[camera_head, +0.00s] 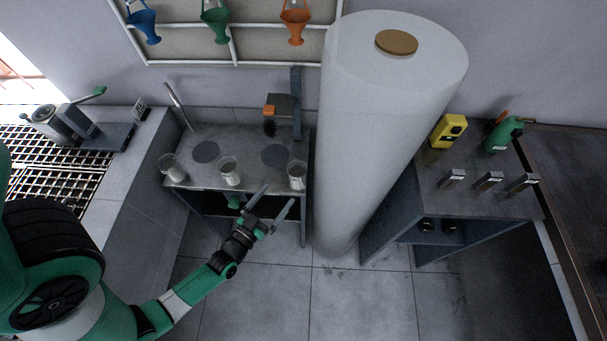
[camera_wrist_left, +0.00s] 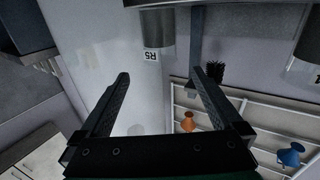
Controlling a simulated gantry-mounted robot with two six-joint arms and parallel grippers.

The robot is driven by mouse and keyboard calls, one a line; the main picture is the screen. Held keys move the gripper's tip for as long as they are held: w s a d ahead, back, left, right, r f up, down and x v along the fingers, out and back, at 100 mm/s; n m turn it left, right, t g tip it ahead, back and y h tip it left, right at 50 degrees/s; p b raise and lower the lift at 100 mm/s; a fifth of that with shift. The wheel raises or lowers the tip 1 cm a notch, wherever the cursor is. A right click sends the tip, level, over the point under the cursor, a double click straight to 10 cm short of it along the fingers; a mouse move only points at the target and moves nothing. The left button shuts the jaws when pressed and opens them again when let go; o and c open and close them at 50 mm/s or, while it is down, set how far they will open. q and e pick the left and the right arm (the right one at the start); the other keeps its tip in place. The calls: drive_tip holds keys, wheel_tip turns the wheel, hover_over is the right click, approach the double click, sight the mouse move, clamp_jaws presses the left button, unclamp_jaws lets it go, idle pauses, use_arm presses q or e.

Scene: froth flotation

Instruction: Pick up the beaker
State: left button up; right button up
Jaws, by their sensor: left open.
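Three clear beakers stand along the front of the grey bench: a left one (camera_head: 172,167), a middle one (camera_head: 229,171) and a right one (camera_head: 297,175). My left gripper (camera_head: 279,195) is open and empty, in front of the bench near the right beaker, its fingers pointing towards it. In the left wrist view, which looks upside down, a beaker with a white label (camera_wrist_left: 152,40) is beyond and between the open fingertips (camera_wrist_left: 159,74), apart from them. Part of another beaker (camera_wrist_left: 312,45) shows at the right edge. My right gripper is not in view.
A tall white cylinder (camera_head: 385,110) stands just right of the bench (camera_head: 255,140). A dark stand with a brush (camera_head: 270,127) is behind the right beaker. Coloured funnels hang on a wall rack (camera_head: 230,30). The floor in front (camera_head: 260,300) is clear.

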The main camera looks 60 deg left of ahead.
use_arm(q)
approach(302, 163)
drive_tip(key=shift+f+b+x, duration=0.2)
drive_tip(key=shift+b+x, duration=0.25)
drive_tip(key=shift+x, duration=0.6)
drive_tip(key=b+x, duration=0.1)
drive_tip(key=x, duration=0.4)
drive_tip(key=shift+w+r, duration=0.1)
drive_tip(key=shift+w, duration=0.05)
drive_tip(key=c, duration=1.4)
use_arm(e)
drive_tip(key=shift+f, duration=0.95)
